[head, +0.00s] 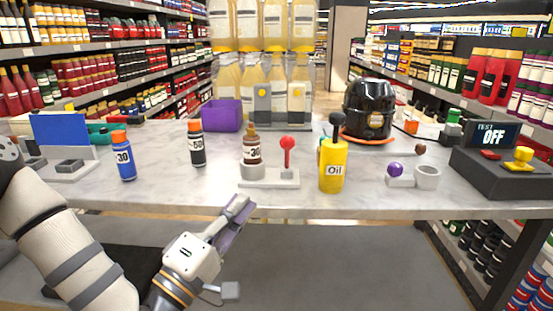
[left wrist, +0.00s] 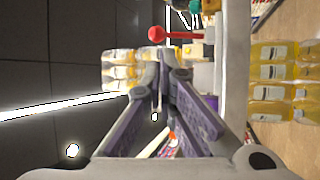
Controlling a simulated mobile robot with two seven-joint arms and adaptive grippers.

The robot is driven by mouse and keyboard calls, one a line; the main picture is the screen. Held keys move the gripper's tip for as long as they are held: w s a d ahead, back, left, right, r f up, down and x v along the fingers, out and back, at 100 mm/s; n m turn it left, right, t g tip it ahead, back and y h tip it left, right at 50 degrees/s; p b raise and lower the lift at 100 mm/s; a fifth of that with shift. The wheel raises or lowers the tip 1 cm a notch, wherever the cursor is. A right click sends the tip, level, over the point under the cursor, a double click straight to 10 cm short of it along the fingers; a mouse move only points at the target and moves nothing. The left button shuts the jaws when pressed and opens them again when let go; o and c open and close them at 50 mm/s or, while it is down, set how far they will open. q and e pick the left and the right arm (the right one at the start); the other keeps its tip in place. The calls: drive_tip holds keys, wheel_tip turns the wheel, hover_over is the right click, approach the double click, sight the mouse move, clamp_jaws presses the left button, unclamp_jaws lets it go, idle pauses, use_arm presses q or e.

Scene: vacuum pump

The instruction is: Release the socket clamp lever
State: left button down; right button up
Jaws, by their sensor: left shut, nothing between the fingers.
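A grey socket base (head: 268,178) stands near the front edge of the table. A brown bottle labelled 30 (head: 252,151) is upright in its left part. The clamp lever (head: 287,150), with a red ball knob, stands upright at its right. In the left wrist view the lever's red knob (left wrist: 157,33) shows sideways beyond the fingertips. My left gripper (head: 242,205) is shut and empty, in front of and slightly below the table's front edge, apart from the lever. Its fingertips meet in the left wrist view (left wrist: 165,65). My right gripper is not in view.
A yellow oil can (head: 332,166) stands right of the socket. Bottles labelled 50 (head: 197,144) and 30 (head: 124,157) stand left. A purple bin (head: 221,115) and black pump (head: 369,108) are behind. The marble tabletop (head: 215,187) is bare just left of the socket.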

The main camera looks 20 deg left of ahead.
use_arm(q)
approach(287, 154)
drive_tip(key=w+r, duration=0.2)
drive_tip(key=w+d+r, duration=0.1)
drive_tip(key=w+r, duration=0.1)
drive_tip(key=shift+w+d+r, duration=0.1)
drive_tip(key=shift+d+r, duration=0.05)
drive_tip(key=shift+d, duration=0.1)
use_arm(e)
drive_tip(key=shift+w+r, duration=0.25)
